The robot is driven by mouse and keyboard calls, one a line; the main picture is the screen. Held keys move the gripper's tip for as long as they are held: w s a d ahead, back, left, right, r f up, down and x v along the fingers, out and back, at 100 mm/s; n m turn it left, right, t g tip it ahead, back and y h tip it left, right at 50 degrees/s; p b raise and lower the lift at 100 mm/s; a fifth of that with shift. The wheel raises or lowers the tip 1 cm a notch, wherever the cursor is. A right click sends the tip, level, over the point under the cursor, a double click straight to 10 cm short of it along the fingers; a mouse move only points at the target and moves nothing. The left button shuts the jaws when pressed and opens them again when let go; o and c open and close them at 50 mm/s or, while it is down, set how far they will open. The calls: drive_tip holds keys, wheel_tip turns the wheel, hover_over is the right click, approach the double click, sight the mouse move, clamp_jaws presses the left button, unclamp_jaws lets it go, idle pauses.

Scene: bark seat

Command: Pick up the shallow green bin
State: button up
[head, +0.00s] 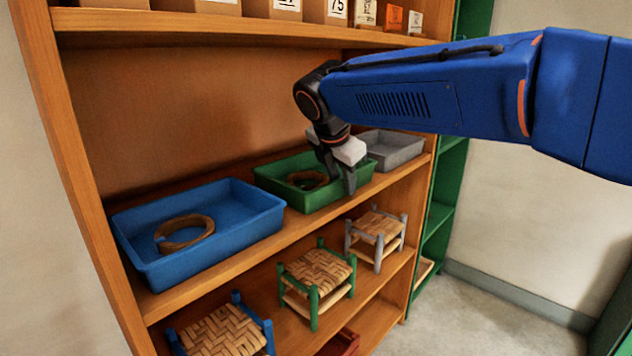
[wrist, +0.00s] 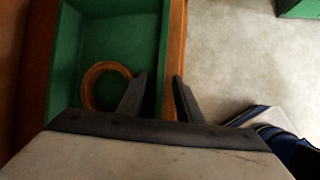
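The shallow green bin (head: 290,192) sits on the middle shelf between a blue bin and a grey bin. A brown coiled ring (head: 307,179) lies in it. My gripper (head: 338,182) is over the bin's front wall at its right part, pointing down. In the wrist view my gripper (wrist: 161,80) is open, with one finger on the inner side of the green bin's wall (wrist: 164,50) and the other on the outer side, over the shelf edge. A gap shows between the fingers and the wall. The ring also shows in the wrist view (wrist: 89,92), left of the fingers.
The blue bin (head: 240,200) holds another brown ring (head: 172,236). The grey bin (head: 392,146) stands close on the right, partly behind my gripper. Small woven stools (head: 318,268) stand on the shelf below. Boxes (head: 325,10) line the shelf above.

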drive_tip(key=shift+w+d+f, duration=0.1)
drive_tip(key=shift+w+f, duration=0.05)
drive_tip(key=shift+f, duration=0.15)
clamp_jaws()
drive_tip(key=shift+r, duration=0.15)
